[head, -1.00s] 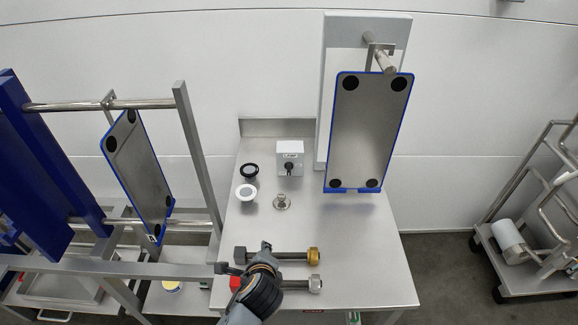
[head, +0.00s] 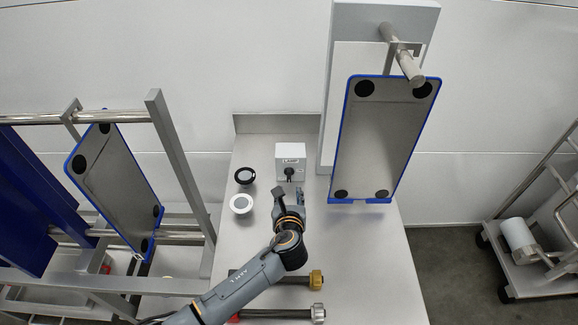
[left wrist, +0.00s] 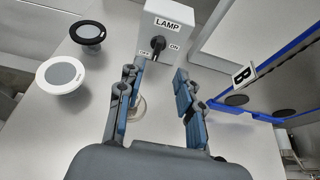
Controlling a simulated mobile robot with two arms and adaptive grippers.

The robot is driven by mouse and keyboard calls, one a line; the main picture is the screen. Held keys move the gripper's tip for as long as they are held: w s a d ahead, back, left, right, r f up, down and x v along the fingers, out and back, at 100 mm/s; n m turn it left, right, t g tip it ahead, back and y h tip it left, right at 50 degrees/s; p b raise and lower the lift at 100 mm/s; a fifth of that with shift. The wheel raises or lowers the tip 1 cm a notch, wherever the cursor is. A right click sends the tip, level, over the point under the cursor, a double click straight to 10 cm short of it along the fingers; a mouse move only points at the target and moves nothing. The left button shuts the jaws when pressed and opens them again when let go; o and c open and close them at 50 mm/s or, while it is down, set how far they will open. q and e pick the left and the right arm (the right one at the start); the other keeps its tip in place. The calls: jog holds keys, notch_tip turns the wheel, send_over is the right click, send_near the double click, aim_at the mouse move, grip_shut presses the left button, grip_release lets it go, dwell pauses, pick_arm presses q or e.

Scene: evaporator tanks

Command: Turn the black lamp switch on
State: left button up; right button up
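The black lamp switch (left wrist: 158,44) is a knob on the front of a white box labelled LAMP (left wrist: 166,26), with OFF at its left and ON at its right. The knob stands roughly upright, tilted slightly. In the head view the box (head: 291,156) stands at the back of the steel table, with the switch (head: 289,173) on its front. My left gripper (head: 288,195) is just in front of the box and apart from it. In the left wrist view the gripper (left wrist: 158,95) is open, its fingers spread with nothing between them. My right gripper is not in view.
Black (head: 245,176) and white (head: 241,204) round fittings stand left of the box. A metal fitting (left wrist: 137,108) lies beneath my left fingers. A blue-edged panel (head: 382,140) hangs at the right. Two rods (head: 275,277) lie at the table's front.

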aim_at(289, 173)
pick_arm(q)
jog(key=b+x, duration=0.2)
jog(key=x, duration=0.9)
jog(key=shift+w+f+b, duration=0.15)
jog(key=shift+w+b, duration=0.15)
jog(key=shift+w, duration=0.05)
jog(key=shift+w+f, duration=0.1)
jog(key=shift+w, duration=0.3)
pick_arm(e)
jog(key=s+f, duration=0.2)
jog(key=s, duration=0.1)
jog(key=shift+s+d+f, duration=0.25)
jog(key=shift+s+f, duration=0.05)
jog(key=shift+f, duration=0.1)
pick_arm(q)
jog(key=shift+c, duration=0.4)
grip_shut()
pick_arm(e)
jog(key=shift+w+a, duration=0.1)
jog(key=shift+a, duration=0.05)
